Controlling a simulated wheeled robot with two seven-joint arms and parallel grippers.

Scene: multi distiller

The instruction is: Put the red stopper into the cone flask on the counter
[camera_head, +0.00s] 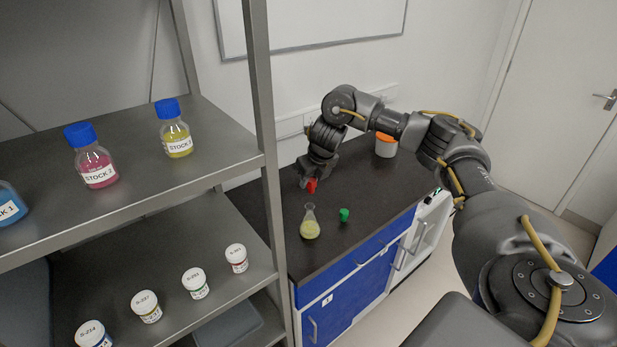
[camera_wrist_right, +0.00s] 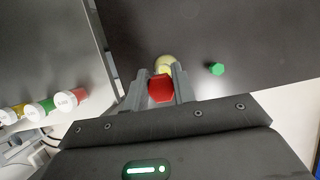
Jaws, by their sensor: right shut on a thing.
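The red stopper (camera_head: 311,185) is held between the fingers of my right gripper (camera_head: 307,181), above the dark counter. In the right wrist view the red stopper (camera_wrist_right: 161,89) sits between the two grey fingers of the right gripper (camera_wrist_right: 163,84). The cone flask (camera_head: 310,226) stands upright on the counter with pale yellow liquid in it. In the head view it is just below the gripper in the picture. In the right wrist view the flask (camera_wrist_right: 165,64) shows partly behind the stopper. The stopper is apart from the flask in the head view. My left gripper is not in view.
A green stopper (camera_head: 344,214) lies on the counter (camera_head: 365,190) right of the flask. A white jar with an orange lid (camera_head: 386,145) stands at the back. A metal shelf (camera_head: 225,155) with stock bottles and small jars is at the left, its post close to the counter.

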